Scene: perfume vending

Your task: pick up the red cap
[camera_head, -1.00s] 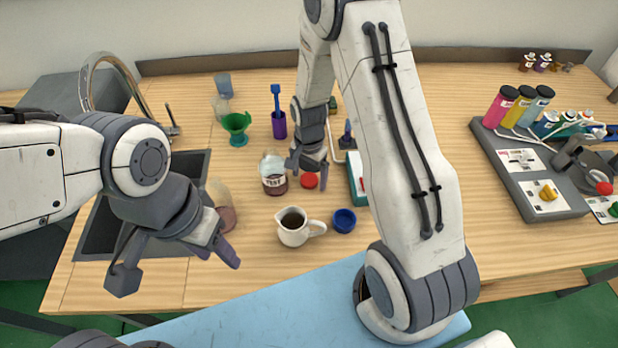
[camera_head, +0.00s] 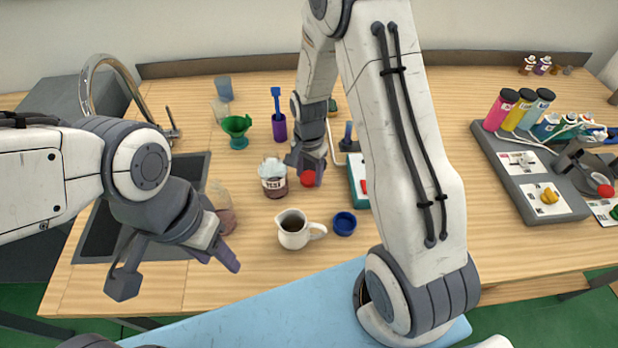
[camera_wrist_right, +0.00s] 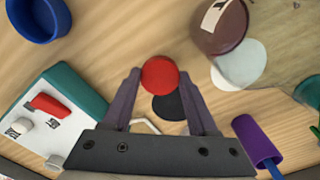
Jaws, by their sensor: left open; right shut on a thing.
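The red cap (camera_head: 308,179) is between the fingertips of my right gripper (camera_head: 306,171), beside the jar labelled TEST (camera_head: 273,184). In the right wrist view the red cap (camera_wrist_right: 159,75) sits between the two dark fingers of the right gripper (camera_wrist_right: 159,80), which is shut on it. A dark round patch, perhaps its shadow, shows just below the cap there. I cannot tell whether the cap is clear of the table. My left gripper (camera_head: 178,268) is open and empty at the front left, near a clear bottle with pinkish liquid (camera_head: 225,222).
A white jug (camera_head: 293,236) and a blue cap (camera_head: 344,223) stand in front of the right gripper. A teal-and-white box (camera_head: 357,180) is just right of it. A purple holder (camera_head: 279,126) and green funnel (camera_head: 236,131) stand behind. A sink (camera_head: 105,235) is at left.

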